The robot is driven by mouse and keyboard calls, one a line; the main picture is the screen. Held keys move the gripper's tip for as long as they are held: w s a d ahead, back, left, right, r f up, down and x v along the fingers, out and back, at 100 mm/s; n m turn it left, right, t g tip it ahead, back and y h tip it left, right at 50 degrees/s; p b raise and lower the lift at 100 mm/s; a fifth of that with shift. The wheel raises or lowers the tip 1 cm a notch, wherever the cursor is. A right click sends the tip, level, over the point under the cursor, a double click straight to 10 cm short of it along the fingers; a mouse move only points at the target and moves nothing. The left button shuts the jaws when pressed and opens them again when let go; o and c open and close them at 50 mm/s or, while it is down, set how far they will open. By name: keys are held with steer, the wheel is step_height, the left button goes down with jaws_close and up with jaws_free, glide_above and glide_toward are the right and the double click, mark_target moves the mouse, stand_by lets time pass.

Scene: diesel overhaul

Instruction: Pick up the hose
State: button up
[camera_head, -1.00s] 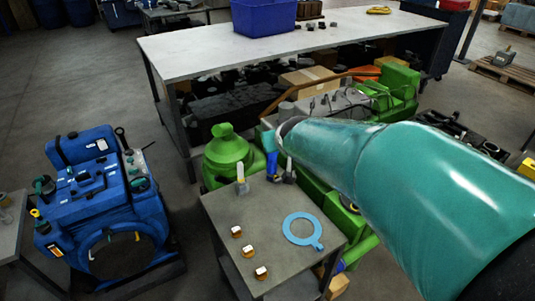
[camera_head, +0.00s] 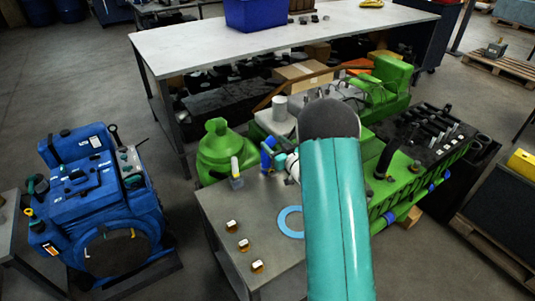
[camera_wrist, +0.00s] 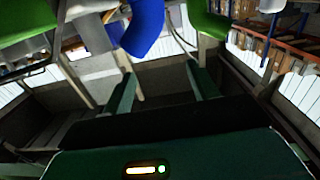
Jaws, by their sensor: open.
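A short blue curved hose (camera_head: 267,156) stands at the far edge of the small grey table, beside the green bell-shaped housing. It also shows in the wrist view as a bent blue tube (camera_wrist: 145,30) at the top, beyond the fingers. My gripper (camera_wrist: 160,70) is open, with its two teal fingers apart and nothing visible held between them. In the head view my gripper (camera_head: 279,162) is small and partly hidden by my arm, close to the right of the hose. I cannot tell whether they touch.
The small grey table (camera_head: 215,205) also bears several brass-coloured nuts (camera_head: 244,245) and a blue ring gasket (camera_head: 286,221), partly behind my arm. The green engine (camera_head: 400,185) stands right behind it. A blue engine (camera_head: 100,200) is at left, a long workbench (camera_head: 200,52) behind.

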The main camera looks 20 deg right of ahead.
step_height(320, 180, down, 9)
steer(key=shift+w+a+r, duration=0.15)
steer(key=shift+w+r, duration=0.1)
steer(key=shift+w, duration=0.3)
steer(key=shift+w+a, duration=0.2)
steer(key=shift+w, duration=0.85)
steer(key=shift+w+a, duration=0.2)
steer(key=shift+w, duration=0.8)
steer(key=shift+w+a, duration=0.2)
steer(key=shift+w, duration=0.85)
steer(key=c, duration=1)
steer(key=shift+c, duration=1.3)
steer(key=shift+r, duration=0.15)
